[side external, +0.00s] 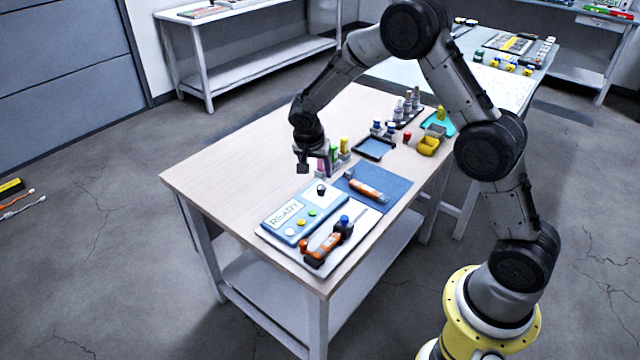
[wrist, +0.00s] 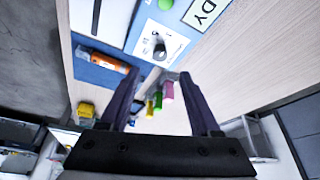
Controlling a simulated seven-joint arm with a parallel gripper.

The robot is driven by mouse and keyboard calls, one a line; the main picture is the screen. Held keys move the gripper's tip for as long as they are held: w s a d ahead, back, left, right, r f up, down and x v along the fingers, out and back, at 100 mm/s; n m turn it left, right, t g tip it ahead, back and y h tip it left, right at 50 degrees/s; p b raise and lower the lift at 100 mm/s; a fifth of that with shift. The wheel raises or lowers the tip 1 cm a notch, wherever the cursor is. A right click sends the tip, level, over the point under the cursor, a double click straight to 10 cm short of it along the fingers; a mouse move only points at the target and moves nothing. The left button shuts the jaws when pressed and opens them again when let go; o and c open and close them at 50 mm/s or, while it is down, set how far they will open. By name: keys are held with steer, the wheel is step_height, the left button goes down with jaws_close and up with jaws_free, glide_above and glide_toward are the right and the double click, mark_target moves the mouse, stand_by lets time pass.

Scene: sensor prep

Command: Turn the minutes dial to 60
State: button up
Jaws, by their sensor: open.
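The minutes dial is a small black knob (side external: 321,189) on a white plate at the far end of a blue control panel (side external: 272,222). In the wrist view the knob (wrist: 159,51) stands on its white plate with small marks around it, too small to read. The panel's display reads READY. My gripper (side external: 304,168) hangs above the table, beyond the panel's far end and apart from the dial. In the wrist view my gripper (wrist: 158,76) has its two fingers spread, with nothing held between them.
An orange-handled tool (side external: 366,188) lies on a blue mat (side external: 394,186). Another orange and black tool (side external: 328,243) lies by the panel. The table's left side (side external: 240,165) is clear.

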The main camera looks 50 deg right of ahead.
mark_target(321, 187)
steer(key=x, duration=0.8)
steer(key=shift+f, duration=0.1)
jaws_close()
